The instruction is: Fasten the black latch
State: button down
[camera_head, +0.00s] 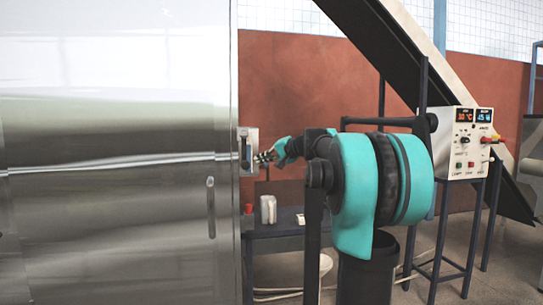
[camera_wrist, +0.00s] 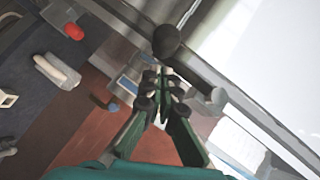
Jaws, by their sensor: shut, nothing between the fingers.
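The black latch (camera_wrist: 190,65) shows in the wrist view as a dark bar with a round knob at its upper end. It runs beside the edge of a bright steel door (camera_wrist: 250,45). My gripper (camera_wrist: 163,80) is shut and empty, its tips just left of the bar; I cannot tell if they touch it. In the head view, my gripper (camera_head: 262,157) is at the right edge of the large steel cabinet (camera_head: 110,150), close to a small grey plate (camera_head: 248,150). The latch's details are too small to tell there.
A red button (camera_wrist: 73,31) and a white object (camera_wrist: 57,70) lie left of my gripper in the wrist view. A control box (camera_head: 465,142) on a stand is at the right in the head view. A dark sloped conveyor (camera_head: 400,50) rises behind my arm.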

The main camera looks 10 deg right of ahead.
jog(key=shift+w+a+f, duration=0.1)
jog(key=shift+a+f, duration=0.35)
jog(key=shift+a, duration=0.35)
jog(key=shift+a, duration=0.1)
